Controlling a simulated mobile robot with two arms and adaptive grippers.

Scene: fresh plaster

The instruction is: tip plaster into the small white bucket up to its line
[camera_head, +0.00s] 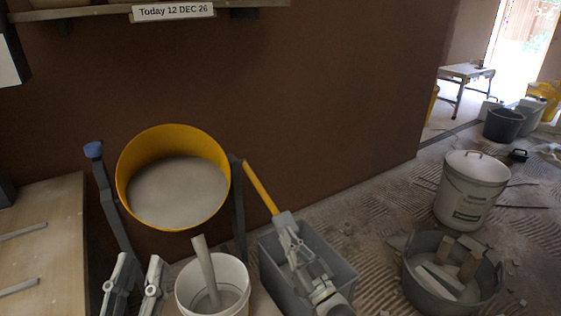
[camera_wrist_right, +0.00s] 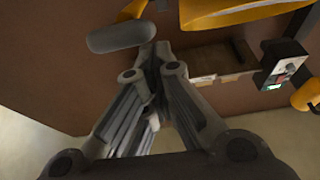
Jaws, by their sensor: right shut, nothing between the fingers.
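A yellow drum (camera_head: 122,185) hangs between two dark posts, its open mouth toward me, with pale grey plaster (camera_head: 178,192) inside. The small white bucket (camera_head: 188,292) stands below it, with a pale stick leaning in it and some grey material low inside. I cannot make out its line. A yellow lever (camera_head: 260,188) runs from the drum's right side to my right gripper (camera_head: 287,222). That gripper is shut and empty; the lever's grey grip (camera_wrist_right: 120,36) shows beside its fingertips in the wrist view. My left gripper (camera_head: 136,282) is open and empty, left of the bucket.
A grey rectangular tub (camera_head: 268,262) stands under my right arm. A round grey tub (camera_head: 424,285) with debris and a lidded white bucket (camera_head: 470,190) stand to the right. A wooden bench (camera_head: 50,250) is at left. Ridged floor lies between the tubs.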

